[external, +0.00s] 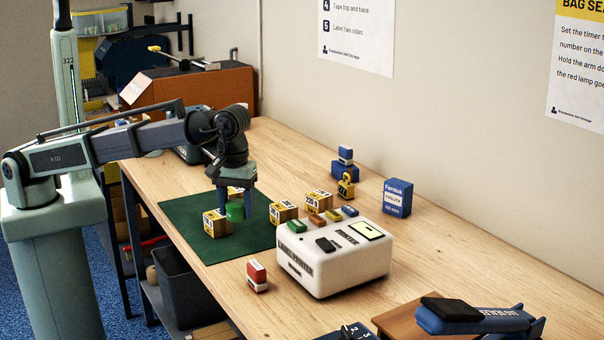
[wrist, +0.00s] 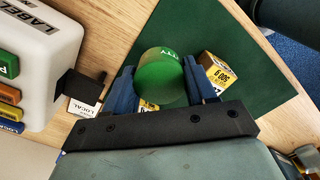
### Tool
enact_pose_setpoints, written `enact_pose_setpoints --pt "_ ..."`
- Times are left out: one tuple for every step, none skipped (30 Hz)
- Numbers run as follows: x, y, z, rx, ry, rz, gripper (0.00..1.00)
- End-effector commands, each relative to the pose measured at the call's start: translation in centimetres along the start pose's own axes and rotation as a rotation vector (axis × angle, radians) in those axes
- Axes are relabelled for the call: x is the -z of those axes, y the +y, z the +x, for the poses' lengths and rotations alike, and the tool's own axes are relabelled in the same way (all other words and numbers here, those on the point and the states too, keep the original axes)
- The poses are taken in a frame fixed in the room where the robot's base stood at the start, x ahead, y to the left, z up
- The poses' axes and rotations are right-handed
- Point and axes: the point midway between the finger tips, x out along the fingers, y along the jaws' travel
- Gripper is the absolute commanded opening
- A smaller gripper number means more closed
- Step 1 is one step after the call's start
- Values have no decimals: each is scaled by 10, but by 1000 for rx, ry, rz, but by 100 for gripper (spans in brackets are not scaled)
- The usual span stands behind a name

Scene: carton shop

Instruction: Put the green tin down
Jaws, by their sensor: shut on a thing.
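The green tin (external: 235,212) is between the fingers of my gripper (external: 237,203), over the dark green mat (external: 206,248). The tin (wrist: 160,70) also shows in the wrist view, with a blue finger of my gripper (wrist: 160,88) against each side. A small yellow and white box (external: 215,224) stands just left of the tin on the mat. Another such box (external: 236,191) is partly hidden behind my gripper.
More small boxes (external: 283,211) stand at the mat's right edge. A white label machine (external: 335,268) stands right of them, with a red-and-white stamp (external: 257,276) in front. A blue carton (external: 397,198) stands near the wall. The front part of the mat is bare.

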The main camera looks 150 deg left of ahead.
Motion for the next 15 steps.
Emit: enact_pose_setpoints --pt "0 -2 9 2 0 1 23" --pt "0 -1 14 1 0 1 23" --pt "0 -1 21 1 0 1 23" --pt "0 -1 26 2 0 1 23" --pt "0 -2 30 2 0 1 23" --pt "0 -1 35 1 0 2 23" --pt "0 -1 38 0 0 2 23" --pt "0 -1 41 0 0 2 23" --pt "0 0 44 0 0 2 23" --pt "0 0 45 0 0 2 23" --pt "0 0 46 0 0 2 23" --pt "0 0 49 0 0 2 23" --pt "0 -1 51 0 0 2 23" --pt "0 -1 54 1 0 2 23" --pt "0 -1 59 0 0 2 23"
